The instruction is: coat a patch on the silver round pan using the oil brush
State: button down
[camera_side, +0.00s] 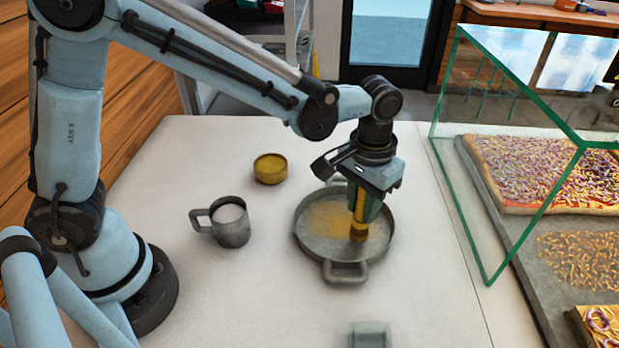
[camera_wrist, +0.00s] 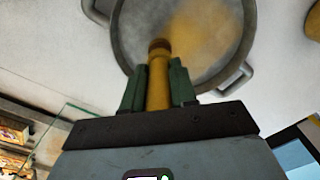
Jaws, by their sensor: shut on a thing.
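The silver round pan (camera_side: 313,252) sits on the white counter, with a handle at its near side and another at its far side. A yellow-brown oily patch (camera_side: 327,217) shows on the left part of its floor. My gripper (camera_side: 366,205) is above the right part of the pan, pointing down and shut on the yellow oil brush (camera_side: 358,226). The brush is upright and its lower end is at the pan floor; exact contact is hard to tell. In the wrist view the brush (camera_wrist: 158,80) stands between my green fingers, with the pan (camera_wrist: 130,45) and patch beyond.
A grey metal mug (camera_side: 232,226) stands left of the pan. A small round yellow container (camera_side: 270,169) is behind it. A glass guard (camera_side: 470,200) and pizza trays (camera_side: 510,250) are at the right. A blurred clear block (camera_side: 369,335) is at the front edge.

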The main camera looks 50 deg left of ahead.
jog(key=shift+w+d, duration=0.9)
jog(key=shift+s+d, duration=0.5)
jog(key=shift+s, duration=0.1)
jog(key=shift+s+a, duration=3.65)
jog(key=shift+s, duration=0.1)
notch_tip(320, 180, up, 8)
jog(key=shift+w, duration=0.1)
